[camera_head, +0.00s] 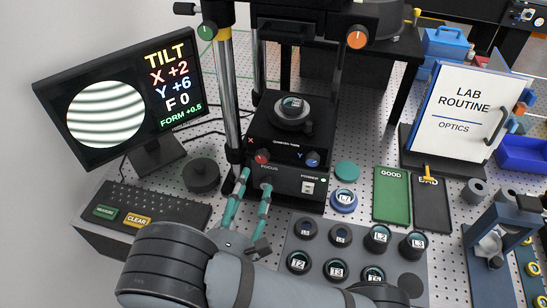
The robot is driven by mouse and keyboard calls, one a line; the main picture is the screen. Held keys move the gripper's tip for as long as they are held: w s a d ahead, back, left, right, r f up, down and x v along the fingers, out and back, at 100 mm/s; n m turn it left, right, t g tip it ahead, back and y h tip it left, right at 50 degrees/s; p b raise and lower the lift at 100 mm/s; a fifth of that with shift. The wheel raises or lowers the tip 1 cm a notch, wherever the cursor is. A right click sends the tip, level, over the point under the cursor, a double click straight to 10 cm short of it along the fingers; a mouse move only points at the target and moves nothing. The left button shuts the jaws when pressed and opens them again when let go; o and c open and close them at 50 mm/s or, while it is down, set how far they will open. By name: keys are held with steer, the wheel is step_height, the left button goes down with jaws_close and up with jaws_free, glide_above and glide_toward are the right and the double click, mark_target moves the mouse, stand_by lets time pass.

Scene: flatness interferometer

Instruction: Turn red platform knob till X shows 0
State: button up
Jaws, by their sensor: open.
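The red platform knob (262,156) is on the front left of the black platform, beside the red X label. The monitor (120,95) reads X +2, Y +6, F 0 and FORM +0.5, beside a round patch of curved light and dark bands. My gripper (256,178) has two teal fingers, open and apart, just in front of and below the red knob. Nothing shows between the fingers, and I cannot tell whether either touches the instrument's front. The blue knob (312,158) sits to the right, by the Y label.
A green knob (207,30) and an orange knob (357,37) are higher on the instrument. Metal posts (226,90) rise behind my fingers. A tray (300,225) of labelled round optics lies at the front right. The keyboard unit (140,215) is at the left.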

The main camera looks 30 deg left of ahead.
mark_target(261, 159)
steer(key=p+x, duration=0.2)
steer(key=x, duration=0.7)
steer(key=shift+p, duration=0.3)
steer(key=shift+s+d, duration=0.1)
steer(key=shift+c, duration=0.3)
steer(key=c, duration=1.1)
steer(key=shift+r+n+p, duration=0.2)
steer(key=shift+n+p, duration=0.3)
steer(key=shift+n, duration=0.6)
steer(key=n, duration=0.2)
steer(key=shift+f+n+p, duration=0.1)
steer(key=shift+n+p, duration=0.2)
steer(key=shift+p, duration=0.05)
steer(key=o, duration=1.2)
steer(key=shift+c, duration=0.2)
